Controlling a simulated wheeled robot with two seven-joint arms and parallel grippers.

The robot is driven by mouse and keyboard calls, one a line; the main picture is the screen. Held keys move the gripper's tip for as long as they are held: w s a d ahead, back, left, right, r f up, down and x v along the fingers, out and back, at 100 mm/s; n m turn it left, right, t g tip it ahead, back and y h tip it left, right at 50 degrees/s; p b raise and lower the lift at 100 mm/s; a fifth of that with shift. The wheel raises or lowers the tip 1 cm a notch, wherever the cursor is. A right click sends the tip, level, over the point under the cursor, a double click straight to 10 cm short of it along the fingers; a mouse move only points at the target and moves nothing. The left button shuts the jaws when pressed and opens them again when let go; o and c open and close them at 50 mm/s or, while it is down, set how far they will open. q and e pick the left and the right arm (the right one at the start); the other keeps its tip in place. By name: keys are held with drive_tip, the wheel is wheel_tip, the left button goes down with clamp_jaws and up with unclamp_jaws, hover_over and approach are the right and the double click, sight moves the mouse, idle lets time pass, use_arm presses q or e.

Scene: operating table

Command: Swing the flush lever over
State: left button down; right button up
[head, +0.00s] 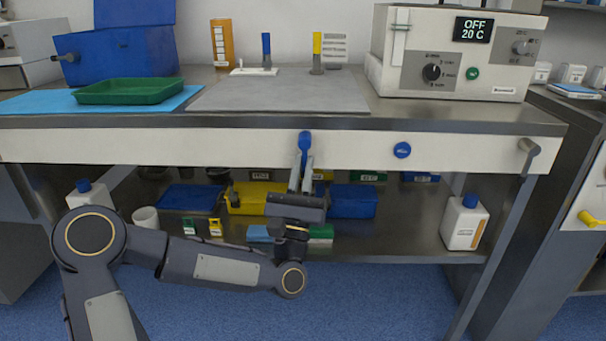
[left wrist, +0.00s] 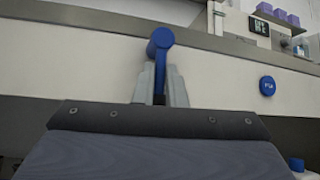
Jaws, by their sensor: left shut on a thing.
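The flush lever (head: 305,139) is a blue handle with a round end on the white front panel below the table top. It points down from its round end. It also shows in the left wrist view (left wrist: 160,42). My left gripper (head: 301,172) comes up from below and is shut on the lever's lower part, with a finger on each side. The left wrist view shows the two grey fingers (left wrist: 160,85) around the lever's stem. The lower end of the lever is partly hidden between the fingers. My right gripper is not in view.
A round blue button (head: 402,150) sits on the panel right of the lever. A grey bar handle (head: 528,157) is at the panel's right end. The table edge overhangs just above. Below, a shelf holds blue bins (head: 353,201) and a white bottle (head: 464,224).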

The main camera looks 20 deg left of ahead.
use_arm(q)
drive_tip(key=shift+w+f, duration=0.15)
drive_tip(key=shift+f, duration=0.1)
drive_tip(key=c, duration=1.5)
unclamp_jaws()
drive_tip(key=shift+w, duration=0.1)
drive_tip(key=shift+r, duration=0.1)
drive_tip(key=v, duration=0.8)
